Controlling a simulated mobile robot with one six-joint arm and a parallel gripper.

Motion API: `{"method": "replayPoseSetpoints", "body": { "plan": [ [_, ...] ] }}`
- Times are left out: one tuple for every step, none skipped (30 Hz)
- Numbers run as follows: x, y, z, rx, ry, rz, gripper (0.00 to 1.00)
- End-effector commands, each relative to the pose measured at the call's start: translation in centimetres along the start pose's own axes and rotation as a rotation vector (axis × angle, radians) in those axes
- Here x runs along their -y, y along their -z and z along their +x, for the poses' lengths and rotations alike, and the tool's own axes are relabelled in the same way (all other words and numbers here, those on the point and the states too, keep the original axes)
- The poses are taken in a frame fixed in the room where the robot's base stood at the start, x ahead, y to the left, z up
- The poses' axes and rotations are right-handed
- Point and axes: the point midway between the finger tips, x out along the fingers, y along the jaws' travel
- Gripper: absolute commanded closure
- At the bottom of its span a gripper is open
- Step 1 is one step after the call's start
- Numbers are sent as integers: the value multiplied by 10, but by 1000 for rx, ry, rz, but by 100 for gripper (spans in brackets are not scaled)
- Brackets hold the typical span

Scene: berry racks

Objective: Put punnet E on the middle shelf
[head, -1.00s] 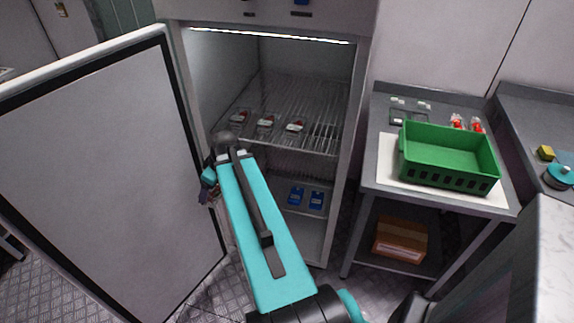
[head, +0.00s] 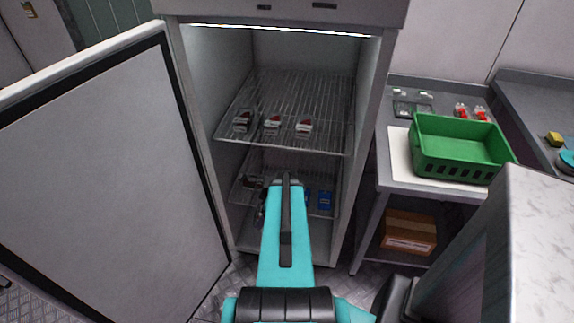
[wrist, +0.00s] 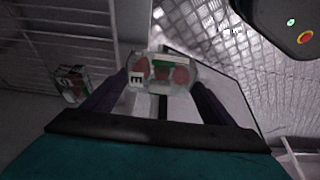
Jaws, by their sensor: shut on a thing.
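Punnet E (wrist: 163,72), a clear box with red berries and a white label marked E, sits between the two dark fingers of my gripper (wrist: 163,80) in the wrist view. The gripper is shut on it. In the head view my teal arm hides most of the gripper and punnet E, in front of the fridge's lower half. A wire shelf (head: 243,190) below the upper one shows partly behind my arm. A small dark punnet-like item (head: 250,181) shows on its left side. Another punnet (wrist: 70,85) is left of my gripper in the wrist view.
The upper wire shelf (head: 290,90) carries three punnets (head: 273,122) in a row. Blue packs (head: 325,200) lie low in the fridge at right. The open door (head: 100,170) stands at left. A green crate (head: 460,150) is on the side table; a carton (head: 410,231) is below.

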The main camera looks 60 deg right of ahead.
Motion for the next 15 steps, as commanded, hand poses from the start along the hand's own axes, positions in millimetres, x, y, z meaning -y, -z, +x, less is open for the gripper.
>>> {"method": "replayPoseSetpoints", "body": {
  "plan": [
    [0, -8, 2, 0, 0, 2, 46],
    [1, -10, 3, 0, 0, 1, 46],
    [1, -13, 3, 0, 0, 1, 46],
    [1, -15, 4, 0, 0, 1, 46],
    [1, -16, 4, 0, -1, 0, 46],
    [1, -16, 4, 0, -1, 0, 46],
    [1, -17, 4, 0, -1, 0, 46],
    [1, -17, 4, 0, -1, 0, 46],
    [1, -17, 4, 0, -1, -1, 46],
    [1, -17, 4, 0, -1, -1, 46],
    [1, -16, 4, 0, -1, 0, 46],
    [1, -16, 4, 0, -1, 0, 46],
    [1, -16, 4, 0, -1, 0, 46],
    [1, -16, 4, 0, -1, 0, 46],
    [1, -16, 4, 0, -1, 0, 46]
  ]
}}
